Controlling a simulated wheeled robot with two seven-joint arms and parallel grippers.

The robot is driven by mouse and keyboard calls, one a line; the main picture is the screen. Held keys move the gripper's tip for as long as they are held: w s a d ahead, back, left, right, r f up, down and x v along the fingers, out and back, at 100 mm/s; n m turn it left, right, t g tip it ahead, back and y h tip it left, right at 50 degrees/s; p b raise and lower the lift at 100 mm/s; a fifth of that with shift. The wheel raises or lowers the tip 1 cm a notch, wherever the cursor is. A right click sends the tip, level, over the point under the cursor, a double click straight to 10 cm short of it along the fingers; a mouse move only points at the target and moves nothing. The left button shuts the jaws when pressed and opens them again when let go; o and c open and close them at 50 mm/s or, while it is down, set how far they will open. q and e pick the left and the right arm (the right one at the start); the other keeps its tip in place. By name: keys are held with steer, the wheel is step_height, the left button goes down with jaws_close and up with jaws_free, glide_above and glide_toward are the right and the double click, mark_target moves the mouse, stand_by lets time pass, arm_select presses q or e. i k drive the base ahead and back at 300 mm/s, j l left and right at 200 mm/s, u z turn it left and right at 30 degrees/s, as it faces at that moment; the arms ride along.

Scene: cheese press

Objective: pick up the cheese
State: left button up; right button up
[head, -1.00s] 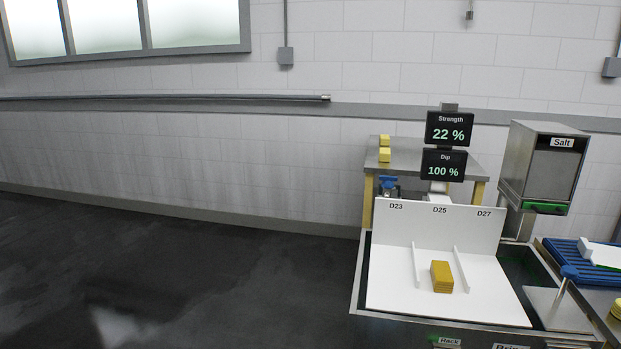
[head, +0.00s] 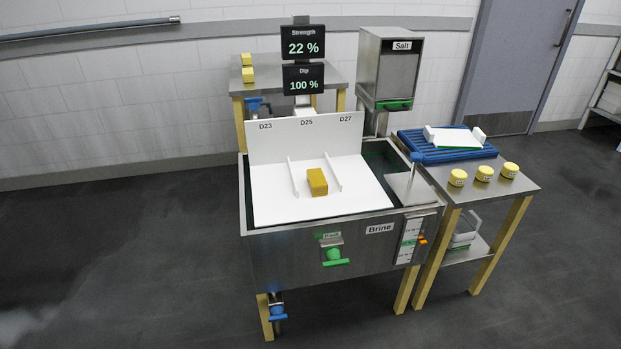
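A yellow-brown block of cheese (head: 317,182) lies on the white rack (head: 270,200) over the brine tank (head: 320,258), in the head view. It sits between two low white dividers, below the D25 label. Two smaller pale yellow pieces (head: 248,74) stand on the metal table behind the tank; I cannot tell if they are cheese. Neither of my grippers is in view.
A salt dispenser (head: 386,70) stands behind the tank. The dark floor (head: 120,240) at the left is clear.

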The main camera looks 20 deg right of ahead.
mark_target(317, 184)
steer(key=i+l, duration=0.2)
steer(key=i, duration=0.25)
steer(key=i+l, duration=0.15)
steer(key=i, duration=0.35)
